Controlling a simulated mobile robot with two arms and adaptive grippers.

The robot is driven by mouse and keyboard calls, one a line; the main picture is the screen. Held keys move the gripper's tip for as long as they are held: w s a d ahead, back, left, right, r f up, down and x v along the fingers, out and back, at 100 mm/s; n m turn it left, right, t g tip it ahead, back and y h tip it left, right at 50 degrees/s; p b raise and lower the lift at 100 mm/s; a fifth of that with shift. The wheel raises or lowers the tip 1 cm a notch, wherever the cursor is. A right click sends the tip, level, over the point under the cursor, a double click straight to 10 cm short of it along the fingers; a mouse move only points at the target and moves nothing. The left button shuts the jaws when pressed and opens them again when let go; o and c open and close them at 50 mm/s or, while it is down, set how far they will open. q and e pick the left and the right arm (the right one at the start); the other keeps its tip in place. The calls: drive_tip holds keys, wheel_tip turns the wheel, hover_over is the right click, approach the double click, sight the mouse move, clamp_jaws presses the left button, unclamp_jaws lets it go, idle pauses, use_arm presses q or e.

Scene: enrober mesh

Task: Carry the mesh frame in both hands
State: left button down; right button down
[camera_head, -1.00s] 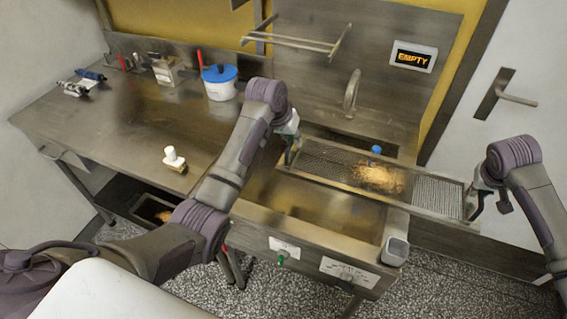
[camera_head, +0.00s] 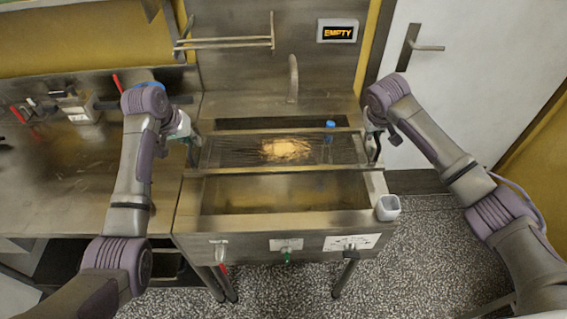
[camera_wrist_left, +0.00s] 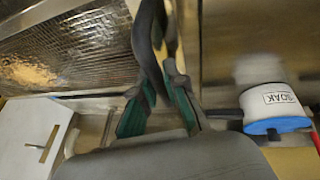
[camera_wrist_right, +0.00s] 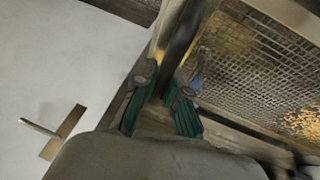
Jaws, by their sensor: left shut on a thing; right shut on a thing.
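The mesh frame (camera_head: 225,152) is a long metal frame with a wire grid, held roughly level above the sink unit. A golden-brown patch of residue (camera_head: 286,149) lies on its middle. My left gripper (camera_head: 194,148) is shut on the frame's left end, and my right gripper (camera_head: 373,150) is shut on its right end. In the left wrist view the mesh (camera_wrist_left: 85,42) shows beside my left gripper (camera_wrist_left: 160,75). In the right wrist view the mesh (camera_wrist_right: 245,60) shows beside my right gripper (camera_wrist_right: 165,85), with the crumbly residue at the edge.
An open basin (camera_head: 285,194) lies in front of the frame, with a tap (camera_head: 292,78) behind. A blue-capped bottle (camera_head: 330,127) shows near the frame. A sign reads EMPTY (camera_head: 338,31).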

sight(194, 152)
use_arm(q)
drive_tip(key=shift+a, duration=0.1)
use_arm(e)
drive_tip(key=shift+a, duration=0.1)
